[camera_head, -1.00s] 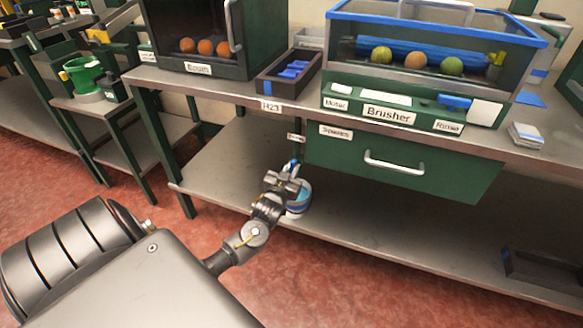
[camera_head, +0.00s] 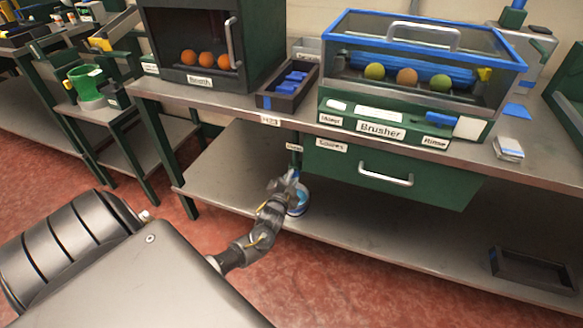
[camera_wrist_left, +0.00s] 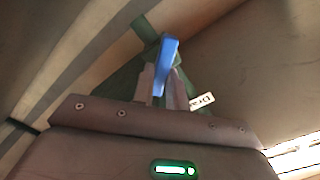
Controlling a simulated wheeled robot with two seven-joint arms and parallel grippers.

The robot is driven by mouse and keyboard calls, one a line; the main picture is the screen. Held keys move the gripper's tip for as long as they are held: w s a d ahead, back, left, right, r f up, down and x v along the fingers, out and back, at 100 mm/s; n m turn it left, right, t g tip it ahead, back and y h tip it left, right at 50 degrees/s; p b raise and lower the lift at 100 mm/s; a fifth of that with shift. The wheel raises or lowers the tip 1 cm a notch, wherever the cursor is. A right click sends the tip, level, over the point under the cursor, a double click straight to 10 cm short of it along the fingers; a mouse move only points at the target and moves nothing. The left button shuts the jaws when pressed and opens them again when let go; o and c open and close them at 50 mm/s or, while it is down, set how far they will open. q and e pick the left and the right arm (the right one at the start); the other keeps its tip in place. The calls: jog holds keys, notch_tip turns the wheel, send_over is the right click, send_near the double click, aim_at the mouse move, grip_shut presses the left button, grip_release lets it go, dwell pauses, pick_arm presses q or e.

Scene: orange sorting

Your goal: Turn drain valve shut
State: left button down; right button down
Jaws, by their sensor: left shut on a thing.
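The drain valve's blue lever (camera_wrist_left: 166,62) stands between the fingertips of my left gripper (camera_wrist_left: 164,88) in the left wrist view, and the fingers are shut on it. A white label (camera_wrist_left: 202,101), partly readable as "Drain", sits just right of the fingers. In the head view my left gripper (camera_head: 291,178) is under the workbench, below a small white label (camera_head: 294,147) and left of the green drawer. The gripper largely hides the valve there, so the lever's exact angle is unclear. My right gripper is in neither view.
A blue-and-white container (camera_head: 299,198) stands on the lower shelf (camera_head: 390,240) right beside my left gripper. The green drawer (camera_head: 400,180) hangs to the right. The brusher (camera_head: 400,95) with fruit is on the bench above. A dark tray (camera_head: 532,270) lies at the shelf's right.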

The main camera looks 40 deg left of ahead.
pick_arm(q)
jog(key=m+p, duration=0.2)
jog(key=m, duration=0.3)
jog(key=shift+d+f, duration=0.1)
jog(key=shift+d, duration=0.05)
jog(key=shift+f+m+p, duration=0.25)
jog(key=shift+m+p, duration=0.55)
jog(key=shift+m, duration=0.9)
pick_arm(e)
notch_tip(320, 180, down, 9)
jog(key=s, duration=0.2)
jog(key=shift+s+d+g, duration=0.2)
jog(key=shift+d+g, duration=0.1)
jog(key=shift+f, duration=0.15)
pick_arm(q)
jog(key=c, duration=1.4)
grip_release()
